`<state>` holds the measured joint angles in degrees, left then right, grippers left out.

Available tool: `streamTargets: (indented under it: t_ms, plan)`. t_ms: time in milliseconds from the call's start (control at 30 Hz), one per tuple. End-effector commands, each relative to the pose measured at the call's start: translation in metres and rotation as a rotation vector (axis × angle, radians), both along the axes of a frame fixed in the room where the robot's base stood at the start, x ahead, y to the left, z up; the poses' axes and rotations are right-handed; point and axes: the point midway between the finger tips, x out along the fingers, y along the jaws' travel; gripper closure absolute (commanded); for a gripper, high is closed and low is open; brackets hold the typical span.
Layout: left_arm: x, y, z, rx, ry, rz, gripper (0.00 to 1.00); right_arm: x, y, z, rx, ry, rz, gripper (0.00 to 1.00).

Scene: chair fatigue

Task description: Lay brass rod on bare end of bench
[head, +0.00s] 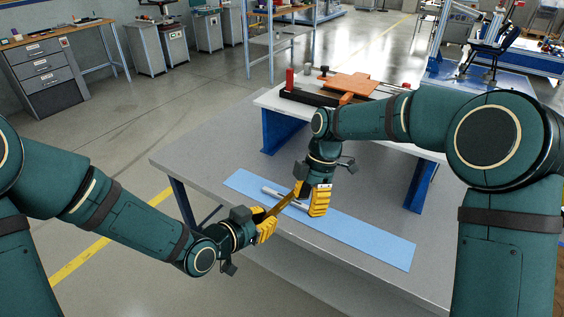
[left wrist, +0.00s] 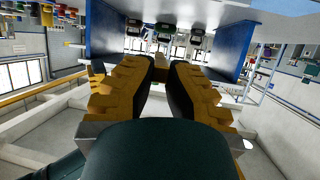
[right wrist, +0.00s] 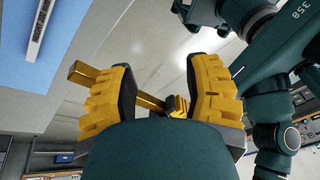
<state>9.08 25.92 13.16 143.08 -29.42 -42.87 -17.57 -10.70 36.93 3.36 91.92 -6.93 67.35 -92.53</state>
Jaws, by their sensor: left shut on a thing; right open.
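The brass rod (head: 284,203) is held slantwise above the front edge of the grey bench (head: 210,163). My left gripper (head: 268,226) is shut on its near end; the rod also shows between the fingers in the left wrist view (left wrist: 161,62). My right gripper (head: 312,205) points down over the blue mat, open, close to the rod's far end. In the right wrist view the rod (right wrist: 84,72) passes behind one finger and shows in the gap; I cannot tell whether it touches.
A blue mat (head: 370,240) lies along the bench with a silver bar (head: 272,192) on it, partly hidden by my right gripper. The bench's left end is bare. Behind stands a white-topped table (head: 275,100) with an orange fixture (head: 350,86).

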Motion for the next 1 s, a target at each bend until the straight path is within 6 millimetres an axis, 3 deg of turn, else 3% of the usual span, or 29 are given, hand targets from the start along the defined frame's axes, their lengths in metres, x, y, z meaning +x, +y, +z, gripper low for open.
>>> streamTargets:
  t_ms: [33,200,400,567,1000]
  plan:
    - [0.0,0.0,0.0,0.0,-0.001,-0.001,1.0,0.006,0.018,0.023,-0.019,-0.073,0.117,0.5]
    - [0.0,0.0,0.0,0.0,-0.001,-0.001,1.0,0.016,0.049,0.074,-0.087,-0.224,0.383,0.5]
    - [0.0,0.0,0.0,0.0,-0.001,-0.001,1.0,0.02,0.064,0.1,-0.127,-0.296,0.507,0.5]
    - [0.0,0.0,0.0,0.0,-0.001,-0.001,1.0,0.019,0.065,0.091,-0.133,-0.299,0.521,0.5]
    - [0.0,0.0,0.001,0.0,-0.001,-0.001,1.0,0.019,0.065,0.016,-0.131,-0.298,0.518,0.5]
